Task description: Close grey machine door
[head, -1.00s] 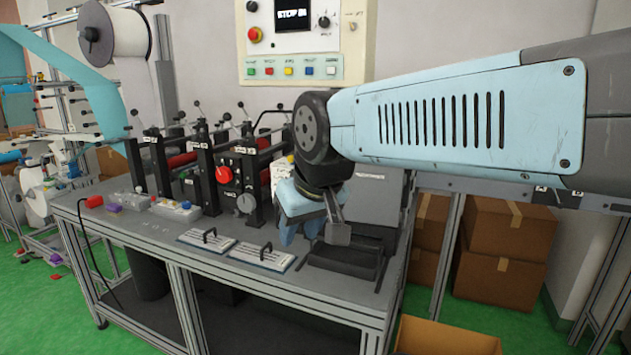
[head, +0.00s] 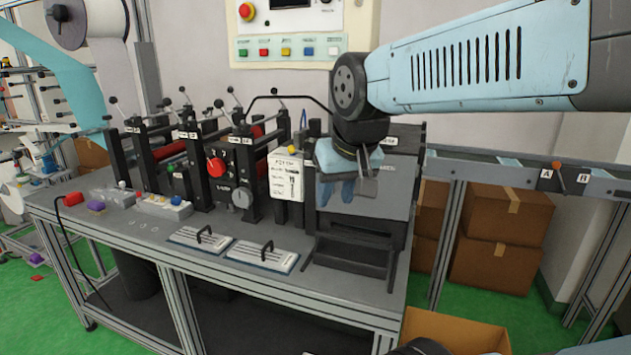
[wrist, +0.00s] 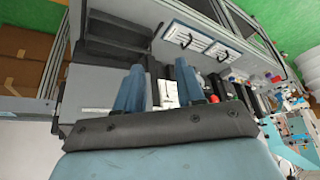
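The grey machine (head: 398,200) stands at the right end of the bench, with a flat grey face that I take for its door. My arm and gripper cover part of it, so I cannot tell how far the door stands open. A dark stepped frame (head: 350,258) sits low in front of it. The grey face (wrist: 98,88) is left of the fingers there; contact is not visible.
A white labelled box (head: 285,178) and black roller stands with a red knob (head: 216,167) are left of the machine. Two white plates with black handles (head: 262,255) lie on the bench (head: 140,235). An open cardboard box (head: 455,330) stands at front right.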

